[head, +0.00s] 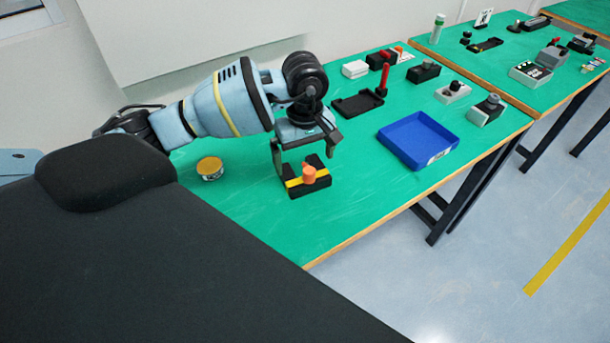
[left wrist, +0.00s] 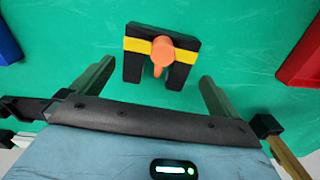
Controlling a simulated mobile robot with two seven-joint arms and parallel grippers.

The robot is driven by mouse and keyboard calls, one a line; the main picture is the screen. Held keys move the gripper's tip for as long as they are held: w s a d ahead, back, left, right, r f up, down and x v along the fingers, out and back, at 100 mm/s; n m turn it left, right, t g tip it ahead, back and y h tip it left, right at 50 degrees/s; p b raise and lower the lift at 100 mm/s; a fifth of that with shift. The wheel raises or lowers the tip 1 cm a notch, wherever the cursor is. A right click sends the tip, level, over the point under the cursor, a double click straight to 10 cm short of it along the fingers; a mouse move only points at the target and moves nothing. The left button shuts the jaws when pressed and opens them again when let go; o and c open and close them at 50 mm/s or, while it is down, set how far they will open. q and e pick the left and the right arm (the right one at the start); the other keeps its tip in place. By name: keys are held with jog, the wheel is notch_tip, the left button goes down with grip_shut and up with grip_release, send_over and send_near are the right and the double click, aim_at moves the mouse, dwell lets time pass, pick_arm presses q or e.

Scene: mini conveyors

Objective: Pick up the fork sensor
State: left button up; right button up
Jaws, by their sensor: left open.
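The fork sensor (head: 307,182) is a black U-shaped block with a yellow band and an orange knob on top, lying on the green table. In the left wrist view the fork sensor (left wrist: 133,65) lies at upper centre, its two prongs pointing towards my gripper. My left gripper (head: 303,162) is open and empty, above and around the sensor in the head view. In the left wrist view the open fingers (left wrist: 156,75) point towards the sensor, one on each side, with visible gaps. I cannot tell the exact height. My right gripper is not in view.
A round yellow tin (head: 210,168) stands left of the sensor. A blue tray (head: 408,155) lies to the right, with a black tray (head: 358,104) and several small devices behind. A red edge (left wrist: 302,62) shows at the right of the left wrist view. The table's front edge is near.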

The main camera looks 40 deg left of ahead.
aim_at(305, 164)
pick_arm(q)
jog(key=shift+f, duration=0.45)
notch_tip(305, 164, down, 4)
jog(key=shift+w+f, duration=0.1)
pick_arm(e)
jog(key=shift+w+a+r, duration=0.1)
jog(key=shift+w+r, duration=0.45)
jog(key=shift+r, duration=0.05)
pick_arm(q)
jog(key=c, duration=0.8)
jog(key=shift+o, duration=0.2)
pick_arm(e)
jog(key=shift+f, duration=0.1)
